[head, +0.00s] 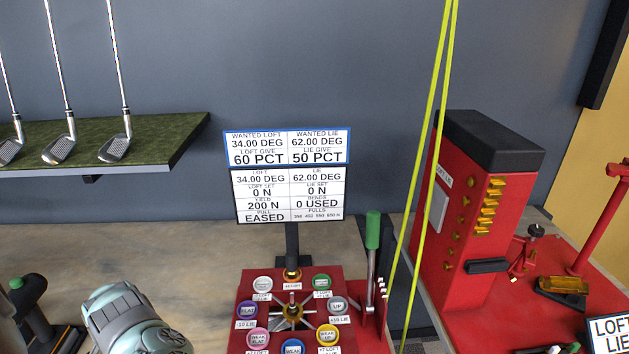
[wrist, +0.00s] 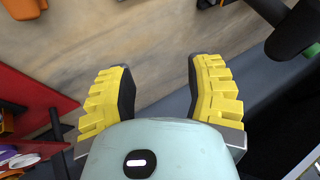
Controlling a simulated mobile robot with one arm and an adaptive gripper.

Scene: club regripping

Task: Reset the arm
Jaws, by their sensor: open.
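My gripper (wrist: 156,92) shows in the wrist view with its two yellow-padded fingers spread wide and nothing between them. Bare wooden bench top lies beyond the fingertips. In the head view a rounded pale teal part of my arm (head: 122,318) shows at the lower left, and the fingers are out of sight there. It is left of the red control box (head: 245,318) with its ring of coloured buttons, and apart from it.
A green-handled lever (head: 373,232) stands at the control box's right side. A sign (head: 289,196) rises behind the box. Yellow-green cords (head: 424,160) hang before a red machine (head: 462,215). Several golf clubs stand on a turf shelf (head: 160,135). The bench (head: 130,250) is clear behind my arm.

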